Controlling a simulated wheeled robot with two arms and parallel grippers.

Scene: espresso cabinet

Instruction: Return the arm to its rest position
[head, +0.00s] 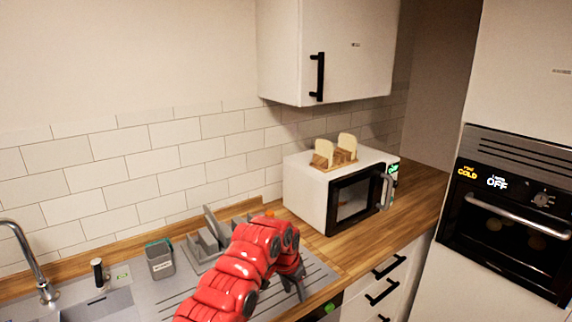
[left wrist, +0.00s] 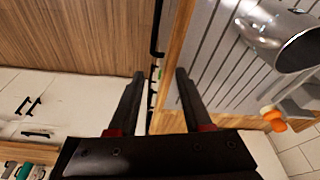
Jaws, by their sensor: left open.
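My left arm (head: 240,270) is red and reaches in from the bottom of the head view over the ridged metal drainboard. My left gripper (head: 292,285) points down near the drainboard's right end, partly hidden by the arm. In the left wrist view its two dark fingers (left wrist: 160,76) stand apart with nothing between them. My right gripper is in neither view.
A white microwave (head: 308,195) with bread slices on top stands right of the arm. A closed wall cabinet (head: 335,50) hangs above. A shiny metal cylinder (left wrist: 282,35) is near the gripper.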

